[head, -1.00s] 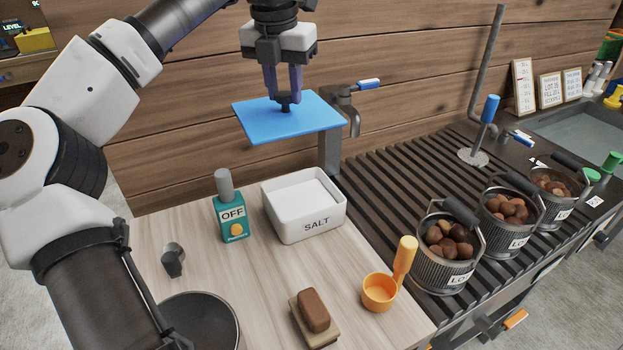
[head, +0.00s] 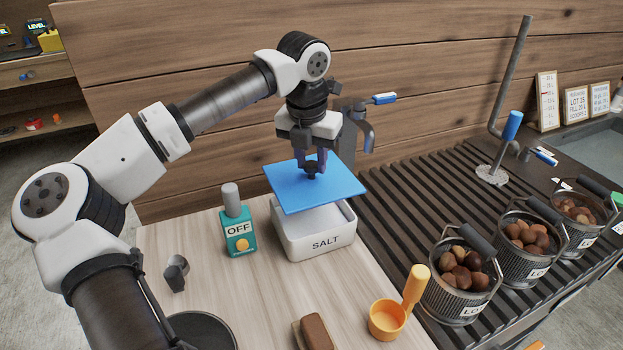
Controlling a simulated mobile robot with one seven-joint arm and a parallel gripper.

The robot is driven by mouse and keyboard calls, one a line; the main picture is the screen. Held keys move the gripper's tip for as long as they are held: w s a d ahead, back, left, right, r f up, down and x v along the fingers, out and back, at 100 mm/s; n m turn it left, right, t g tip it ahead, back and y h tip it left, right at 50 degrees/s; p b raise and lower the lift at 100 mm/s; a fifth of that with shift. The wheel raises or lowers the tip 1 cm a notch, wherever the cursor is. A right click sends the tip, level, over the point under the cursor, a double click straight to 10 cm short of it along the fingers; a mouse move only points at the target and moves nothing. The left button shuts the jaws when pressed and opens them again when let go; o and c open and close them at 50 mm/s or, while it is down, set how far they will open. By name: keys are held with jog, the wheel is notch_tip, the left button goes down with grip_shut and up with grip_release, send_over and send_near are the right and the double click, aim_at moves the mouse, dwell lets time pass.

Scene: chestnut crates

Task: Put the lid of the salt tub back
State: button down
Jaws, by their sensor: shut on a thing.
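The white salt tub (head: 315,246), marked SALT, stands open on the light wood top. A square blue lid (head: 300,195) with a dark knob hangs just above it, slightly tilted in the picture. My gripper (head: 312,170) is shut on the lid's knob.
An orange scoop (head: 388,318) and brown brush (head: 316,332) lie in front. Chestnut buckets (head: 462,290) stand on the slatted rack at right.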

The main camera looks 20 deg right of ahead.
aim_at(311, 178)
notch_tip(311, 178, down, 5)
jog(key=shift+f+p, duration=0.2)
jog(key=shift+p, duration=0.15)
jog(key=shift+f, duration=0.1)
jog(key=shift+f+b, duration=0.6)
jog(key=shift+b, duration=0.15)
jog(key=c, duration=1.1)
grip_release()
jog(key=shift+r+p, duration=0.6)
jog(key=shift+p, duration=0.1)
jog(key=r, duration=0.4)
jog(key=s+r+b, duration=0.1)
jog(key=r, duration=0.3)
jog(key=a+r, duration=0.1)
jog(key=r, duration=0.3)
jog(key=shift+s+a, duration=0.1)
jog(key=shift+s, duration=0.05)
